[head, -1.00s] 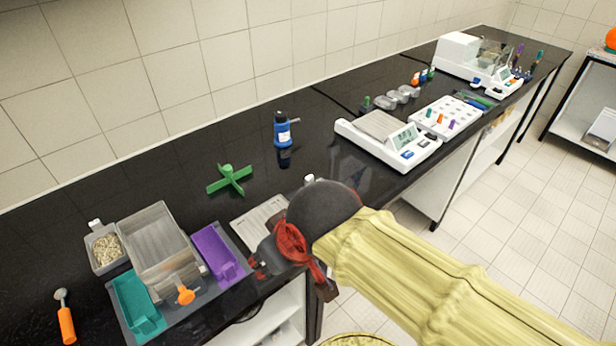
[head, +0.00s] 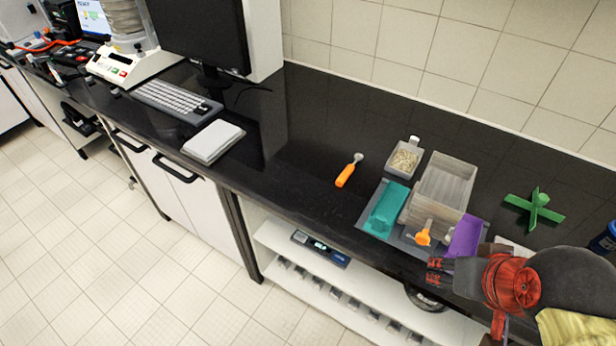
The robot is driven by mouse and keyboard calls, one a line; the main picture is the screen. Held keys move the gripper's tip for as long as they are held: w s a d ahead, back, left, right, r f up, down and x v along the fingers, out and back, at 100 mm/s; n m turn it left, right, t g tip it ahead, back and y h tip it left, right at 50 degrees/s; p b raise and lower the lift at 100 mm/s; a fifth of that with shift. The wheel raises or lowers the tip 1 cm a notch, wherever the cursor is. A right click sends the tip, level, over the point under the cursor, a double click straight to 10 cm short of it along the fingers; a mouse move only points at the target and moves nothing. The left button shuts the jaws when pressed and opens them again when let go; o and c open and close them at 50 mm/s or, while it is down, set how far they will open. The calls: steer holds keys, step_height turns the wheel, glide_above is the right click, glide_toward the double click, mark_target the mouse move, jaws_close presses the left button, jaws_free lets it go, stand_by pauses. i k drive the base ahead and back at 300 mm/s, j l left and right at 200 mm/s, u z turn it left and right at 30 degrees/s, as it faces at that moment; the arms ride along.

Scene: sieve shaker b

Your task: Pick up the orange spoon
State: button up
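The orange spoon (head: 346,174) lies on the black counter in the head view. Its orange handle points toward the front edge and its small metal bowl points toward the wall. My gripper (head: 437,279) is at the lower right, by the counter's front edge near the purple tray, well to the right of the spoon. Its dark fingers point left. They look small and dark, and I cannot tell whether they are apart or shut.
Right of the spoon stand a container of pale grains (head: 405,160), a teal tray (head: 387,208), a clear box (head: 447,183) and a purple tray (head: 466,236). A green cross-shaped piece (head: 534,208) lies farther right. Counter left of the spoon is clear up to the white notebook (head: 213,141).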

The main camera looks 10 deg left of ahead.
mark_target(345, 175)
steer(key=u, duration=0.55)
steer(key=z, duration=2.3)
steer(key=u, duration=0.4)
steer(key=j+u, duration=0.1)
steer(key=u, duration=0.7)
steer(key=j+u, duration=0.1)
steer(key=u, duration=0.25)
steer(key=i+j, duration=0.1)
steer(key=j, duration=0.2)
steer(key=i+j, duration=0.25)
steer(key=j, duration=0.3)
steer(key=z, duration=0.05)
